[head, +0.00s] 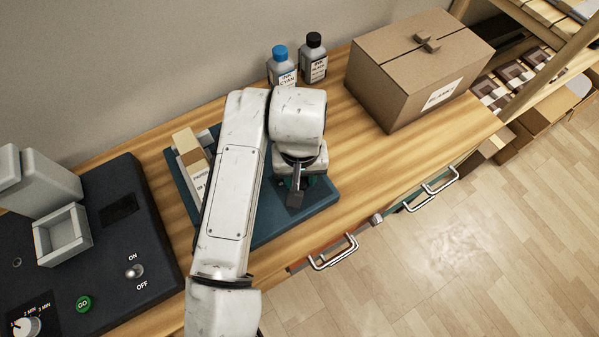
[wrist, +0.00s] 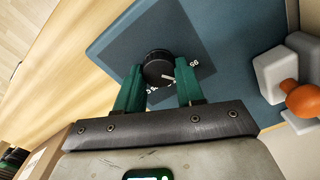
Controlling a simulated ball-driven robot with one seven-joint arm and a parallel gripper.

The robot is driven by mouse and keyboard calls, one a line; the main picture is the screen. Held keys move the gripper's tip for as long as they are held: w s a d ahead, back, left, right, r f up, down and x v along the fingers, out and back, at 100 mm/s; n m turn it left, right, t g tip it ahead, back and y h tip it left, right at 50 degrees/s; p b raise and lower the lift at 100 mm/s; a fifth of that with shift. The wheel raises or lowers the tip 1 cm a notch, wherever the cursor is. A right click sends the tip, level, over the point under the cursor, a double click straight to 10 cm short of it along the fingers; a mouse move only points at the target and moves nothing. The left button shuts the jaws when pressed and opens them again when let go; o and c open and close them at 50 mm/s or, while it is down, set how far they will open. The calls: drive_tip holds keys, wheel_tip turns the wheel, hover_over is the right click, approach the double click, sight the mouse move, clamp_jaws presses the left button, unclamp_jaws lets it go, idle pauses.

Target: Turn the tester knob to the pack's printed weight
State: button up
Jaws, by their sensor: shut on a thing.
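The tester is a blue base (head: 270,232) on the wooden bench, also seen in the wrist view (wrist: 235,30). Its round black knob (wrist: 157,65) sits on a darker square panel, with a pale pointer mark and small white numbers beside it, only partly readable. My gripper (wrist: 158,82) has its green fingers on either side of the knob, shut on it. In the head view my gripper (head: 296,192) is over the tester's right part, and the knob is hidden. A tan and white pack (head: 190,152) lies at the tester's left; its print is partly covered by my arm.
A dark machine (head: 120,240) with a switch, green button and dial stands at left. Two ink bottles (head: 281,68) (head: 314,60) and a cardboard box (head: 415,70) stand behind and right. Drawer handles (head: 333,254) stick out at the front.

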drive_tip(key=m, duration=0.4)
drive_tip(key=shift+d+m, duration=0.1)
drive_tip(key=shift+m, duration=0.2)
drive_tip(key=m, duration=0.3)
drive_tip(key=shift+m, duration=0.3)
drive_tip(key=m+b, duration=0.1)
drive_tip(key=m, duration=0.3)
drive_tip(key=shift+s+f+m, duration=0.1)
drive_tip(key=shift+m, duration=0.2)
drive_tip(key=m+b, duration=0.1)
drive_tip(key=m, duration=0.3)
drive_tip(key=o, duration=1)
drive_tip(key=shift+o, duration=0.2)
drive_tip(key=shift+r, duration=0.2)
